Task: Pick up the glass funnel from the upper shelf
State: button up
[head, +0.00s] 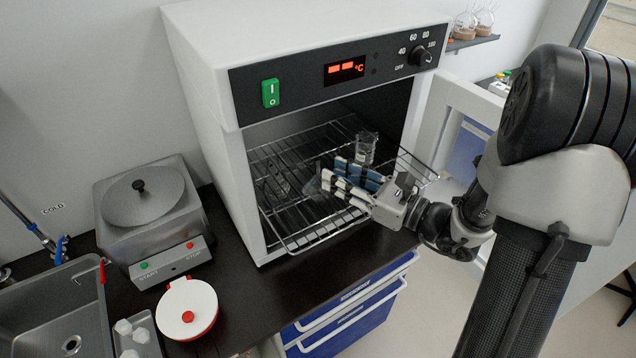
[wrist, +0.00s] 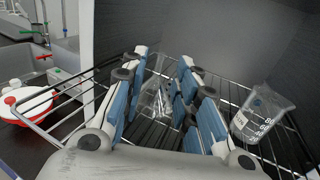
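The glass funnel (wrist: 155,97) is clear and hard to make out. In the wrist view it lies on the wire upper shelf (wrist: 85,82), between the two fingers of my gripper (wrist: 163,62). The blue-padded fingers are spread apart, with a gap around the funnel; I see no firm grip on it. In the head view my gripper (head: 338,176) reaches into the open white oven (head: 205,62) over the pulled-out upper shelf (head: 292,143). The funnel shows there only faintly near the fingertips, partly hidden by them.
A clear beaker (head: 365,148) stands on the shelf close to my fingers; it also shows in the wrist view (wrist: 262,113). The oven walls enclose the shelf. The oven door (head: 458,115) is open on the right. A lower rack lies below.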

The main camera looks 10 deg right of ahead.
aim_at(318, 162)
jog(key=x, duration=0.4)
jog(key=r+b+x, duration=0.1)
jog(key=shift+w+a, duration=0.3)
jog(key=shift+c, duration=0.4)
grip_shut()
